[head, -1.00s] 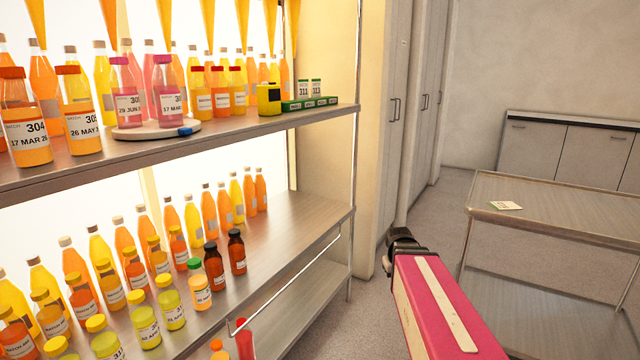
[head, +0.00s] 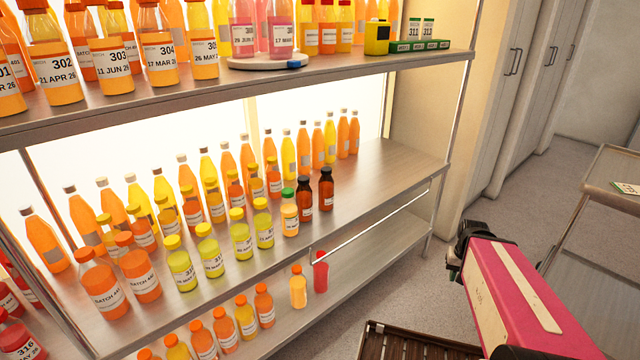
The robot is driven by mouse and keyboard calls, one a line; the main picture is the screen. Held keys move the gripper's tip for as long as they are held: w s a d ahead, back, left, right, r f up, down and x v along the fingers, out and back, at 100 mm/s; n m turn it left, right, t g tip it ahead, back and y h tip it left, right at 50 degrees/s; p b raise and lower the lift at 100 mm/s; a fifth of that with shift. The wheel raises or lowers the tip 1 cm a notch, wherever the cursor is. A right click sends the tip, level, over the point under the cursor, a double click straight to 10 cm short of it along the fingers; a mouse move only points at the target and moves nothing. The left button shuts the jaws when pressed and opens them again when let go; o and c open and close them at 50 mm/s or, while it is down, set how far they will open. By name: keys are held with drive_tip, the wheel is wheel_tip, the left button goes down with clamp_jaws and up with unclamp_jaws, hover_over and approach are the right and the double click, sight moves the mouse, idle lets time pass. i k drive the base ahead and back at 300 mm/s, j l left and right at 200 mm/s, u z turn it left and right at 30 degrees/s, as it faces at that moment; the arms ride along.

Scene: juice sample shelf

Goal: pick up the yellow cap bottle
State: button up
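Several bottles with yellow caps stand on the middle shelf. The nearest ones hold yellow-green juice: one yellow cap bottle (head: 181,268) is at the left of a short row, and another yellow cap bottle (head: 264,229) is at its right end. Smaller orange bottles behind them also have yellow or orange caps. Which one is meant cannot be told. My arm's pink link reaches in from the lower right, with a black end that seems to be my gripper (head: 459,258). It is right of the shelf, apart from all bottles. Its fingers cannot be made out.
A green-capped bottle (head: 289,214) and two dark brown bottles (head: 326,190) stand right of the row. A metal rail (head: 375,222) runs along the shelf front. The upper shelf (head: 130,97) overhangs. A dark slatted crate (head: 415,347) is below, and a trolley (head: 610,170) stands right.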

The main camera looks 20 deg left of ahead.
sight(262, 217)
drive_tip(key=u, duration=1.95)
